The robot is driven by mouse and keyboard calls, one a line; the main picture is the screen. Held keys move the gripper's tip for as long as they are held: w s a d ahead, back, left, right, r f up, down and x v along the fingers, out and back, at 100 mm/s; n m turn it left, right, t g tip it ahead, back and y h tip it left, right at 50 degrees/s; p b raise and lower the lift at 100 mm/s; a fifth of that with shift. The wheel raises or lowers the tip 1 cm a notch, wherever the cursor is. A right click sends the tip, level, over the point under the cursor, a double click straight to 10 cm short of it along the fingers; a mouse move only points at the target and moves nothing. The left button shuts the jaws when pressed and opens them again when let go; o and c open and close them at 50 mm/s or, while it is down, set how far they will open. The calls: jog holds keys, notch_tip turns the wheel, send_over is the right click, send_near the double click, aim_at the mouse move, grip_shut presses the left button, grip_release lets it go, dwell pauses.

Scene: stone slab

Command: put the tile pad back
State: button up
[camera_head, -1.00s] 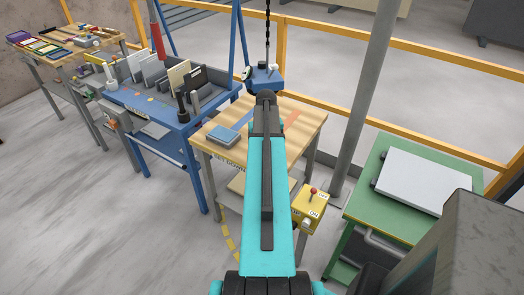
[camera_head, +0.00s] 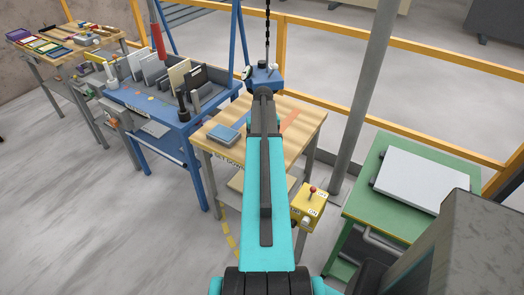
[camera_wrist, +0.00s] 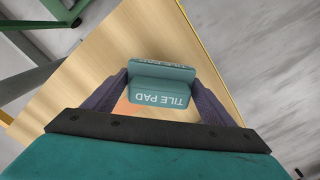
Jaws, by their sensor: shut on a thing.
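The tile pad (camera_wrist: 160,97) is a teal block with white "TILE PAD" lettering, seen in the wrist view. My gripper (camera_wrist: 162,84) has a dark finger on each side of the pad and is shut on it. A wooden tabletop (camera_wrist: 85,80) lies beneath the pad; I cannot tell how large the gap is. In the head view my arm reaches over the wooden table (camera_head: 295,125) and hides the gripper and the pad.
A blue block (camera_head: 224,134) lies on the table's left part. A blue bench (camera_head: 165,112) with upright slabs stands to the left. A yellow control box (camera_head: 308,205) stands at the table's front right. A green table (camera_head: 385,205) with a pale slab (camera_head: 420,180) is at right.

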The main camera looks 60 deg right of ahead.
jog(key=shift+f+p, duration=0.6)
jog(key=shift+f, duration=0.85)
jog(key=shift+f, duration=0.15)
jog(key=o, duration=1.1)
jog(key=shift+r+b, duration=1.85)
jog(key=shift+r, duration=4.35)
